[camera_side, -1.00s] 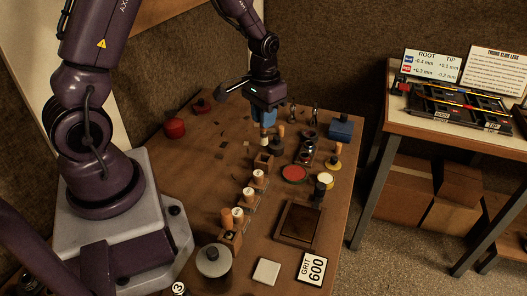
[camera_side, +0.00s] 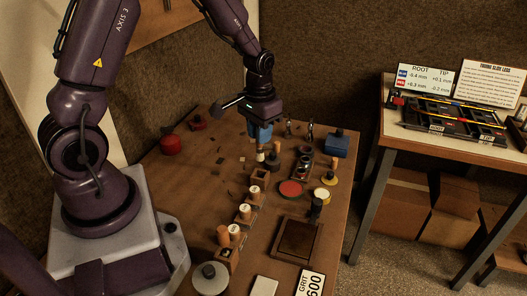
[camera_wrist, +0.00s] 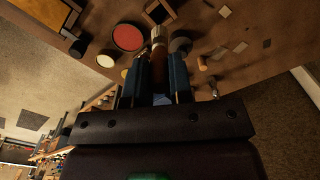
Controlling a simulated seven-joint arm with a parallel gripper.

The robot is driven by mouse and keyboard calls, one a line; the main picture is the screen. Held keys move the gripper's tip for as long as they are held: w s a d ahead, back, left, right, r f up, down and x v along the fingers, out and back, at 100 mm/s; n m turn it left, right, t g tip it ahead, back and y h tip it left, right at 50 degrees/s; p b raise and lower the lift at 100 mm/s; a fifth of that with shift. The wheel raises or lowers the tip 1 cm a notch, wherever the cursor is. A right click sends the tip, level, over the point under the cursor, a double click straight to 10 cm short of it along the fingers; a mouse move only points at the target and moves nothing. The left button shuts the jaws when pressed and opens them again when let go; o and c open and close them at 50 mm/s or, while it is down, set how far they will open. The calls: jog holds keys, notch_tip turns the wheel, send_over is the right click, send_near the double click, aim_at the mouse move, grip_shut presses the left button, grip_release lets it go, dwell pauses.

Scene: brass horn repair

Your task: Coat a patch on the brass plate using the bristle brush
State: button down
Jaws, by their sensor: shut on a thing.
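My gripper (camera_side: 262,141) has its blue fingers closed on the bristle brush (camera_side: 261,155), above the back middle of the bench. In the wrist view the fingers (camera_wrist: 160,75) are on either side of the brush's brown handle (camera_wrist: 160,68), and its pale metal collar (camera_wrist: 155,34) points toward a small open wooden box. The bristles are too small and dark to make out. The box (camera_side: 260,176) stands just in front of the brush in the side view. I cannot tell for sure which surface is the brass plate; a dark framed panel (camera_side: 298,240) lies at the front.
A red disc (camera_side: 290,189), a yellow-based pot (camera_side: 322,195) and a dark knobbed weight (camera_side: 272,162) stand close by on the right. Several cork-topped bottles (camera_side: 245,211) line the front left. A blue block (camera_side: 337,145) is at the back right. Flat dark scraps (camera_side: 230,164) lie left of the gripper.

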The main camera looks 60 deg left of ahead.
jog(key=w+d, duration=1.2)
jog(key=shift+s+a+f, duration=0.1)
jog(key=shift+f, duration=1.3)
jog(key=shift+s+a+f, duration=0.1)
jog(key=shift+f, duration=1.3)
jog(key=shift+f, duration=0.6)
notch_tip(320, 180, up, 7)
dwell(0.4)
dwell(0.4)
